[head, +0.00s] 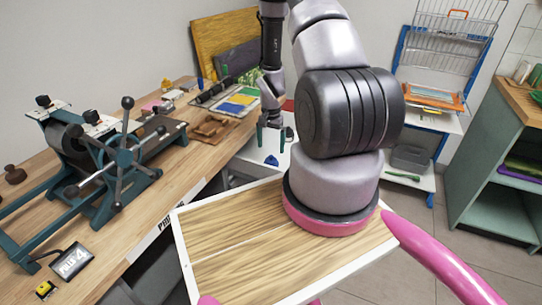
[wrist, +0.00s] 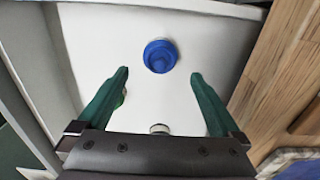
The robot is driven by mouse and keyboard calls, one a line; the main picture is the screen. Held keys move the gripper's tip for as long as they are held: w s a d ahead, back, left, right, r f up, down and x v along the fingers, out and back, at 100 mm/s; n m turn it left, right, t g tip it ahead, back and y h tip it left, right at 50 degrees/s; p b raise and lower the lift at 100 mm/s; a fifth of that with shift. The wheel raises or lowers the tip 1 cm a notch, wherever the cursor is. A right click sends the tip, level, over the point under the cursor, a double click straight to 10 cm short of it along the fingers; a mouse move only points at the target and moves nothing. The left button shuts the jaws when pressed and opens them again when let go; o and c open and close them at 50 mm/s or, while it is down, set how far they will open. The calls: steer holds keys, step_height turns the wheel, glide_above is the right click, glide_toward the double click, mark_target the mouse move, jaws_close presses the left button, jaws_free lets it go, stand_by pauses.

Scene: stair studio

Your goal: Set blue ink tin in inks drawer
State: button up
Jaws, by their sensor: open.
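The blue ink tin (wrist: 160,56) rests on the white floor of an open drawer (wrist: 95,35) in the wrist view. In the head view the tin (head: 271,160) shows just below my gripper (head: 271,147). My gripper is open, with its two green fingers (wrist: 160,78) apart and nothing between them. The tin lies just beyond the fingertips in the wrist picture, apart from both. In the head view my arm hides part of the drawer (head: 247,160).
A small round tin (wrist: 160,128) shows near the gripper body, and a green item is partly hidden behind the left finger. The wooden bench (head: 190,150) borders the drawer and carries a teal press (head: 110,150). A drying rack (head: 435,90) stands at the right.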

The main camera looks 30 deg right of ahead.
steer(key=shift+r, duration=1.4)
steer(key=s+a+r+n+t, duration=0.1)
steer(key=a+r+t, duration=0.15)
steer(key=r, duration=1.25)
steer(key=a+r+n+t, duration=0.15)
steer(key=a+r, duration=0.25)
steer(key=r, duration=1.1)
steer(key=s+a+r+n+t+y, duration=0.1)
steer(key=s+a+r+n, duration=0.1)
steer(key=s+r, duration=0.6)
steer(key=s+a+r+n+t+y, duration=0.1)
steer(key=s+a+r+t, duration=0.1)
steer(key=s+a+r, duration=0.3)
steer(key=s+r, duration=0.4)
steer(key=s, duration=0.1)
steer(key=shift+r+n, duration=0.25)
steer(key=shift+n, duration=0.1)
